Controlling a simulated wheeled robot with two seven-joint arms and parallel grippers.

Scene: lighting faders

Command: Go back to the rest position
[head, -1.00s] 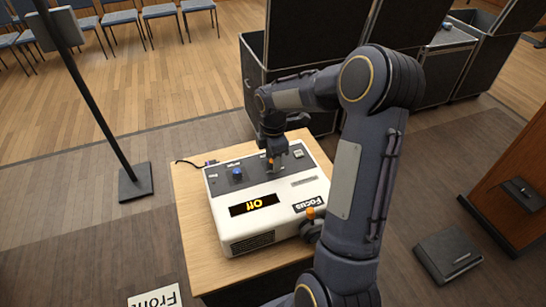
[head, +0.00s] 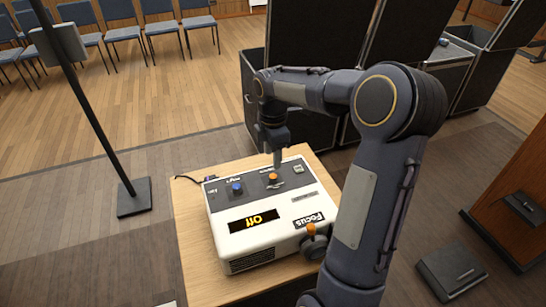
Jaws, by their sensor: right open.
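My right arm comes in from the lower right, and its gripper (head: 277,158) points down above the back part of the white console (head: 262,205). The gripper is open and holds nothing; its tips are just above an orange knob (head: 272,178) on the grey panel, apart from it as far as I can tell. A blue knob (head: 237,188) stands to the left on the same panel. My left gripper is not in view.
The console stands on a wooden table (head: 188,245). A black stand with a square base (head: 134,197) is at the left. Dark cases (head: 310,60) stand behind the table. Blue chairs (head: 123,25) line the far left. A dark flat box (head: 451,272) lies on the floor at right.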

